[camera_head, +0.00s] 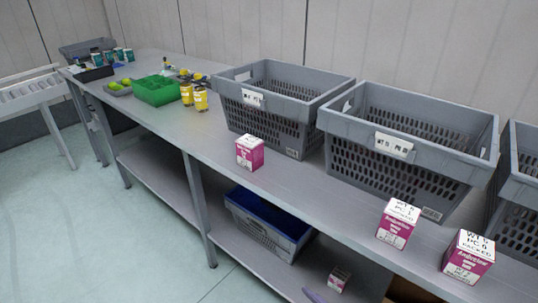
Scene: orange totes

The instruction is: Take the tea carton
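Pink-and-white cartons stand on the grey bench, and I cannot tell which of them is the tea carton. One carton (250,153) stands alone in front of the left grey crate. A second carton (397,224) stands near the front edge, before the middle crate. A third carton (467,257) stands to its right, with black lettering on its white top. A smaller-looking similar carton (340,279) is on the lower shelf. All look upright. Neither of my grippers is in view.
Grey perforated crates stand along the back: left (264,107), middle (363,178), and one (518,190) cut off at right. A blue-lined crate (237,213) is on the lower shelf. Farther left are yellow cans (201,99) and a green bin (155,98). Bench is clear between the first two cartons.

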